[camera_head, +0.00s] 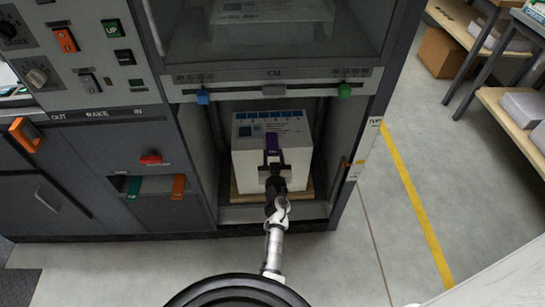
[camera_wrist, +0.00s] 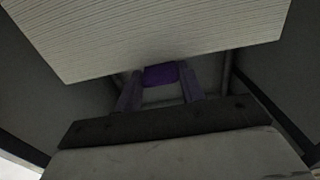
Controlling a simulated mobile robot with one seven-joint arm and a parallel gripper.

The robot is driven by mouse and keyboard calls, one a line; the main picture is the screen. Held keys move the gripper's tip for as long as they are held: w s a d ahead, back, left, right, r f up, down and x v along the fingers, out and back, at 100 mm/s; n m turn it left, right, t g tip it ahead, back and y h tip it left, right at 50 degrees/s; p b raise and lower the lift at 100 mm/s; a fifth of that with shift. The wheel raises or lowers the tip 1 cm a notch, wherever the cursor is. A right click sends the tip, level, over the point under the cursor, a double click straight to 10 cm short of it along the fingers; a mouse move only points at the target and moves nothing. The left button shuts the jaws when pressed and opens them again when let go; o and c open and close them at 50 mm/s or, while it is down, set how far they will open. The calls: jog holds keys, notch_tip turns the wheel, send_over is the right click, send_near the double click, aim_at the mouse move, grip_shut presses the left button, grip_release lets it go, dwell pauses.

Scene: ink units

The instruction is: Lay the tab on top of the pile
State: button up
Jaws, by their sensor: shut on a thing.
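The pile (camera_head: 245,168) is a tall white stack with a printed label on top, standing inside the open lower bay of the machine. Its ribbed white side also shows large in the wrist view (camera_wrist: 150,30). My gripper (camera_head: 272,157) is in front of the pile, near its upper front edge. It is shut on a purple tab (camera_head: 271,141), which also shows between the two fingers in the wrist view (camera_wrist: 160,75). In the head view the tab overlaps the pile's top label; I cannot tell whether it touches the pile. The gripper and arm hide part of the pile's front.
The pile stands on a light wooden board (camera_head: 237,193). Bay walls close in on both sides. A blue clip (camera_head: 202,97) and a green clip (camera_head: 344,90) sit on the rail above. Open floor with a yellow line (camera_head: 415,205) lies to the right.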

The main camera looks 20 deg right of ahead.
jog(key=o, duration=0.9)
jog(key=shift+f, duration=0.15)
jog(key=shift+o, duration=0.2)
jog(key=shift+r, duration=0.2)
jog(key=p+v, duration=0.1)
jog(key=v, duration=1.1)
